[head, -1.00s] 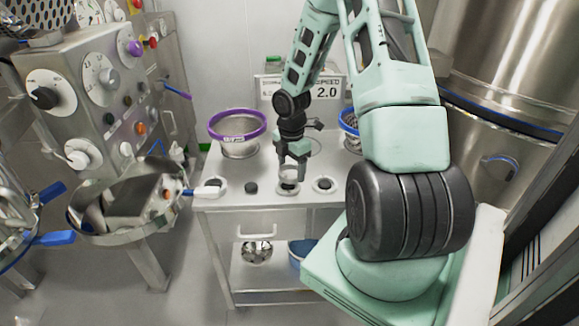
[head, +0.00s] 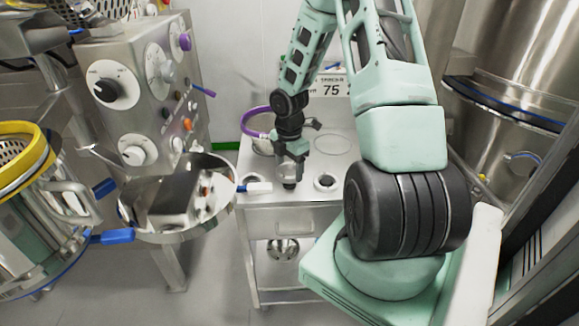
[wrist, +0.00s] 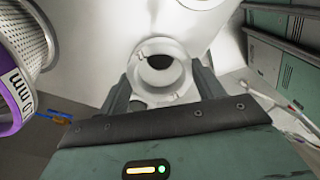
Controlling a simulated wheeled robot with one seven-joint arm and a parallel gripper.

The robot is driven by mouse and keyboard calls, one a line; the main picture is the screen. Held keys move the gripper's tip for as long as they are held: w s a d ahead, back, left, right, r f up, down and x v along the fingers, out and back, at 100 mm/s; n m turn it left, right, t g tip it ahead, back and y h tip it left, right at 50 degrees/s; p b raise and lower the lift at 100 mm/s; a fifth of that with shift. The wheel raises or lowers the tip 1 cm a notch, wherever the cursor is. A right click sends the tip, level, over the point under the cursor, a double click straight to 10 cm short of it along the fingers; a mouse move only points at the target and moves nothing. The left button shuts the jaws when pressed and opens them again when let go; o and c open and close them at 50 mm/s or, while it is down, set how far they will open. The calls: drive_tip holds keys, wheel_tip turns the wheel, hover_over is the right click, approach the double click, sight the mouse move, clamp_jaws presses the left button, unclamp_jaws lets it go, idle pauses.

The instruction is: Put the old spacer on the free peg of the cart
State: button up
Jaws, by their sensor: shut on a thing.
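The old spacer, a pale grey ring (wrist: 172,90), is held between the two fingers of my gripper (wrist: 163,92) in the wrist view. A dark round shape shows through its hole. In the head view my gripper (head: 291,168) points down over the steel cart (head: 300,215). A short dark peg (head: 289,186) shows directly below the fingers, near the cart's front edge. The spacer is hard to make out there, and I cannot tell whether it touches the peg. A pale ring with a dark centre (head: 326,182) sits on the cart to the right.
A purple-rimmed sieve (head: 258,123) stands behind my gripper and shows at the left of the wrist view (wrist: 22,60). The cart top behind the right ring is clear.

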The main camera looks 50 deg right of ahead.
drive_tip(key=shift+f+b, duration=1.35)
drive_tip(key=shift+f, duration=0.5)
drive_tip(key=shift+p, duration=0.35)
drive_tip(key=o, duration=1.1)
wheel_tip(320, 180, up, 17)
drive_tip(key=shift+r+p, duration=0.2)
drive_tip(key=shift+p, duration=0.7)
drive_tip(key=shift+a, duration=0.1)
